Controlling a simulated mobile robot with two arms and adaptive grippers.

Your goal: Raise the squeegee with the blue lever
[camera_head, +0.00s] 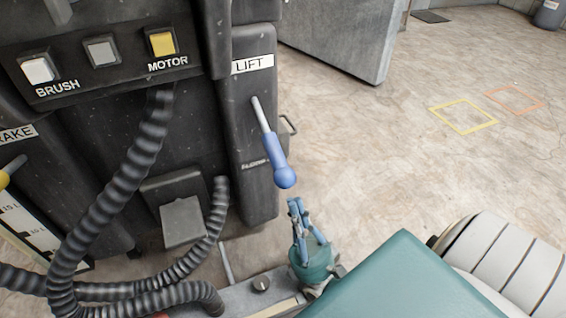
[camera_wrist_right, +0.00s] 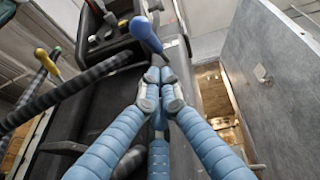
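The blue lever (camera_head: 277,158) has a grey rod and a blue handle with a round end. It slants down from the dark panel under the LIFT label (camera_head: 253,65). My right gripper (camera_head: 296,203) is just below the handle's round end, pointing up at it, with its fingers together and a small gap to the handle. In the right wrist view the blue handle (camera_wrist_right: 146,34) is just beyond the closed fingertips (camera_wrist_right: 159,76), with nothing between them. My left gripper and the squeegee are not in view.
A yellow-tipped lever (camera_head: 6,178) is by the brake label at left. Brush and motor switches (camera_head: 161,43) sit on the panel. Ribbed black hoses (camera_head: 135,170) hang left of the gripper. A grey door or panel (camera_head: 340,35) stands behind. Floor at right is clear, with marked squares (camera_head: 463,116).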

